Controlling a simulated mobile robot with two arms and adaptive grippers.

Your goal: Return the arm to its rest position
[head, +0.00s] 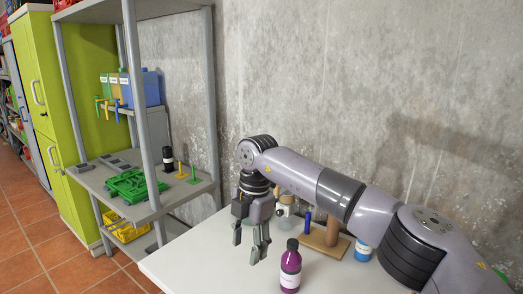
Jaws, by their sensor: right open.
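My right arm reaches in from the right across the white table (215,258), with its gripper (249,246) pointing down over the table's left part. The gripper is open and nothing shows between its fingers. A purple bottle (290,270) with a dark cap stands upright just right of the fingers, apart from them in the picture. My left gripper is not in view.
Behind the gripper stand a wooden stand (325,239) and a blue-labelled bottle (362,251), close under my forearm. A grey shelf (150,209) with a green crate (130,186) is at left, beside green cabinets (75,130). A concrete wall (340,70) is behind.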

